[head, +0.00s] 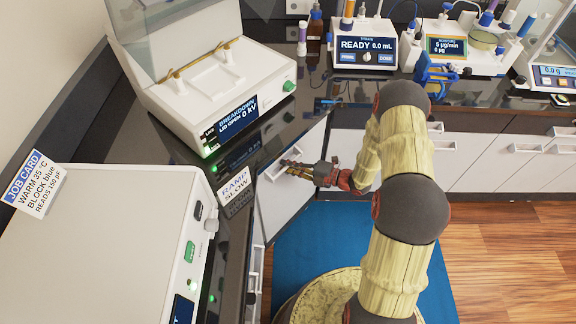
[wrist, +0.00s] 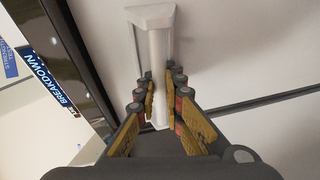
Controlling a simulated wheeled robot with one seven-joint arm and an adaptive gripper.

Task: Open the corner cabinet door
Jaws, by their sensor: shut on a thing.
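The corner cabinet door (head: 284,205) is a white panel set diagonally under the dark counter, left of centre in the head view. I cannot tell whether it stands ajar. Its pale bar handle (wrist: 158,60) runs between my fingers in the wrist view, with its upper mount showing above them. My gripper (head: 292,166) is closed around this handle, with the fingers on both sides of the bar (wrist: 162,92). In the head view the fingers and wrist hide part of the handle and door.
The breakdown tester (head: 215,85) and a white instrument (head: 110,240) with a job card (head: 35,183) stand on the counter to the left. White drawers (head: 485,160) line the right side. A blue mat (head: 325,240) covers the floor before the door.

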